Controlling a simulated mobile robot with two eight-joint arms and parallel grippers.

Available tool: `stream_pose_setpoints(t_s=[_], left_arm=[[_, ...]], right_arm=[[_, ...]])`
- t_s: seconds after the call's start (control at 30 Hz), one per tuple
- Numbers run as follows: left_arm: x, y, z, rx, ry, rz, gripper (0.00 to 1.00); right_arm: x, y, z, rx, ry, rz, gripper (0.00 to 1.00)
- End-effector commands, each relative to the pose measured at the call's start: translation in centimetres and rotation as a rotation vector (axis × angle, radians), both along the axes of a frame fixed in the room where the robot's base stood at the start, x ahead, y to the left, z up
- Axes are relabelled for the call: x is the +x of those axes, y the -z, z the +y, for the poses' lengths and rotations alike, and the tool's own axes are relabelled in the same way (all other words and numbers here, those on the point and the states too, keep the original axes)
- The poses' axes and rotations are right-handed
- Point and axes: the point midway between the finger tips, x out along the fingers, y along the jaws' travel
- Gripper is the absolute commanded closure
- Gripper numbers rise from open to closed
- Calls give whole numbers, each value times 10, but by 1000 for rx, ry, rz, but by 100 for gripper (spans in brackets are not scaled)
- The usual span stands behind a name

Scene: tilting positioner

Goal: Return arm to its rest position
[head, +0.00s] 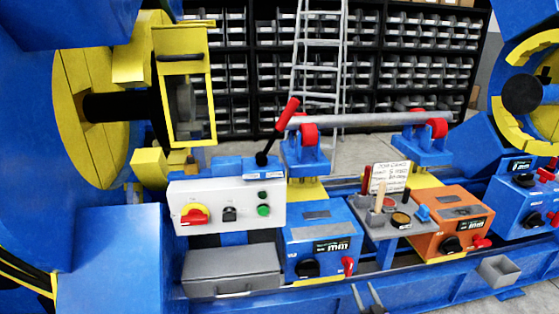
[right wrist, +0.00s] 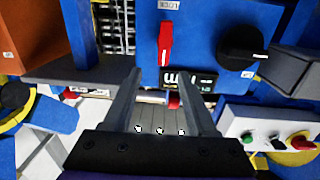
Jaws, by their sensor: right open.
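My right gripper (head: 367,297) shows only as two thin grey fingers at the bottom edge of the head view, in front of the blue rail. In the right wrist view my right gripper (right wrist: 162,78) is open, its fingers well apart with nothing held between them. The blue box (head: 320,240) with a black knob and red lever stands behind and left of the fingers. This blue box (right wrist: 205,40) looks upside down in the right wrist view, beyond the fingertips; I cannot tell the exact gap. My left gripper is not in view.
A white control panel (head: 226,194) with a red-handled lever (head: 287,115) stands over a grey case (head: 231,266). A tool tray (head: 370,230) and an orange box (head: 452,226) stand to the right. A large blue and yellow positioner (head: 85,110) fills the left.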

Motion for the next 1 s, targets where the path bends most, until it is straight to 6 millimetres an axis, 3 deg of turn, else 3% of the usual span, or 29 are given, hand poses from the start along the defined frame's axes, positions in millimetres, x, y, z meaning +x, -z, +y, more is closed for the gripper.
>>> stream_pose_setpoints(t_s=[0.13, 0.27, 0.47, 0.7, 1.0], left_arm=[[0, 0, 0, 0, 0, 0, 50], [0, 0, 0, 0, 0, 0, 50], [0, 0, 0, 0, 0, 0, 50], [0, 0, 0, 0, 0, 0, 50], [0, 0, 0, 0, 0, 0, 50]], right_arm=[[-1, -49, 2, -4, 95, 54, 43], [-15, -87, 5, -10, 185, 138, 43], [-59, -127, 19, -14, 280, 309, 43], [-146, -146, 50, -17, 311, 561, 43], [-283, -134, 103, -24, 214, 904, 43]])
